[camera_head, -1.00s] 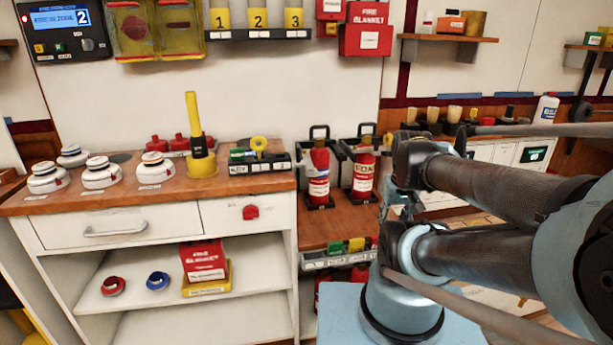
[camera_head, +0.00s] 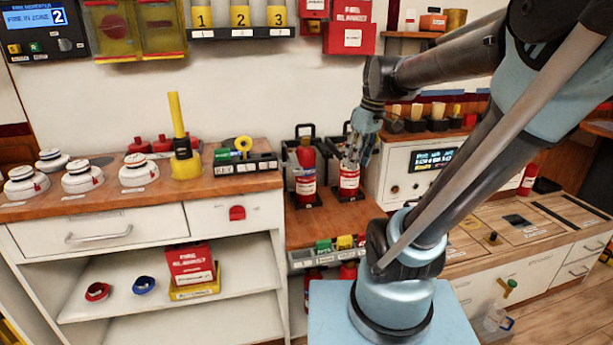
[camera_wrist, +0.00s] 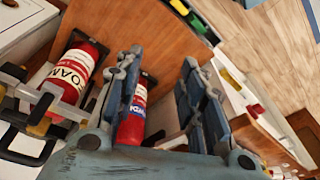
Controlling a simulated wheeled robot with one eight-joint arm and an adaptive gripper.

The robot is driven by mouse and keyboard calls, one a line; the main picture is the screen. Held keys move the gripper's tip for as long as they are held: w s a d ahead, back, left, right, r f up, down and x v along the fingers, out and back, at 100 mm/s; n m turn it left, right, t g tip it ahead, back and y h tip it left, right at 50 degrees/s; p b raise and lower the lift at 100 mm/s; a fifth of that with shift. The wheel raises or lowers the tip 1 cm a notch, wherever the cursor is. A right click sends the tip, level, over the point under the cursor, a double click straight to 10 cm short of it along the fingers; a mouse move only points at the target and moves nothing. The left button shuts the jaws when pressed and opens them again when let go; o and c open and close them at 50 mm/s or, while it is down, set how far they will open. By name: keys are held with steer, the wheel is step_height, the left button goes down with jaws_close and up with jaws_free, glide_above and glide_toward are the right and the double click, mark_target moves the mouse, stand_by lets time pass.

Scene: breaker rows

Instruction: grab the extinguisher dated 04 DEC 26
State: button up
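Two red extinguishers stand side by side in black holders on the wooden shelf: a left one (camera_head: 304,178) and a right one (camera_head: 349,180). My gripper (camera_head: 362,146) is above and in front of the right one in the head view, partly hiding its top. In the wrist view my gripper (camera_wrist: 165,95) has its fingers spread with nothing held. An extinguisher with a blue and white label (camera_wrist: 132,122) shows partly behind and between the fingers. An extinguisher marked FOAM (camera_wrist: 72,74) lies to their left. No date is readable on either.
A wooden counter (camera_head: 110,198) with white detectors and a yellow-topped tool is at the left. A white panel box (camera_head: 405,180) stands close on the right of the extinguishers. Small coloured boxes (camera_head: 335,243) line the shelf's front. The wall behind limits depth.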

steer(key=w+a+r+n+g+y, duration=0.1)
steer(key=w+a+r+n, duration=0.45)
steer(key=w, duration=0.45)
steer(key=n+g+y, duration=0.1)
steer(key=n, duration=0.6)
glide_toward(305, 126)
step_height(305, 126, down, 3)
steer(key=w, duration=0.1)
steer(key=shift+w+a+f, duration=0.15)
steer(key=shift+a+f, duration=0.05)
steer(key=shift+f, duration=0.35)
steer(key=shift+s+a+x, duration=0.15)
steer(key=shift+a+x, duration=0.05)
steer(key=shift+x, duration=1.35)
steer(key=shift+s+a+x, duration=0.15)
steer(key=shift+a+x, duration=0.05)
steer(key=shift+x, duration=1.4)
steer(key=shift+r, duration=0.2)
jaws_close()
